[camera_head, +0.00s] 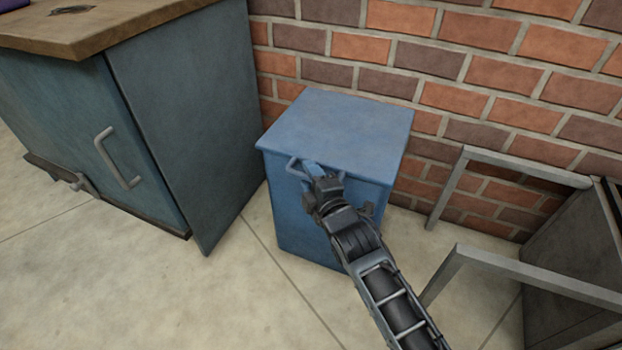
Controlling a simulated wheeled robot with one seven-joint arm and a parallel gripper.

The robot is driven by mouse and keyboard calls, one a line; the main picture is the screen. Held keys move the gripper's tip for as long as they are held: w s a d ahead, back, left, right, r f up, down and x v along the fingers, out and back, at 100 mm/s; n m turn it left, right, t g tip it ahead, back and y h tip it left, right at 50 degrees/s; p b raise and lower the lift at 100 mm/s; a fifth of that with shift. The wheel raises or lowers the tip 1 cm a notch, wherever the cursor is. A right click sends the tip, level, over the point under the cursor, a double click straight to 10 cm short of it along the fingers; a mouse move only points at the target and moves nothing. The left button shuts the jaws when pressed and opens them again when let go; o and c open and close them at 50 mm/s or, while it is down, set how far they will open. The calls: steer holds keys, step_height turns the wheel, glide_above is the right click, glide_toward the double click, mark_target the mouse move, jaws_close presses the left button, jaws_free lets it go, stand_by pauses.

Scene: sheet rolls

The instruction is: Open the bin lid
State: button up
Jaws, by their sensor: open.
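The blue bin (300,215) stands on the floor against the brick wall. Its flat blue lid (340,127) lies level on top and looks closed. A small lid handle (292,166) sticks out at the lid's front edge, left of my gripper. My gripper (310,170) is at the front edge of the lid, beside or around the handle; the exact contact is hidden. The jaws are open. My arm comes from the lower right and covers part of the bin's front.
A teal cabinet (185,120) with a wooden top (110,25) and a bar handle stands close on the left. A grey metal frame (520,275) and a dark box stand at the right. The brick wall (480,70) is right behind the bin. Floor (200,300) in front is clear.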

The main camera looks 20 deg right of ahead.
steer(key=shift+c, duration=0.2)
jaws_close()
stand_by(0.4)
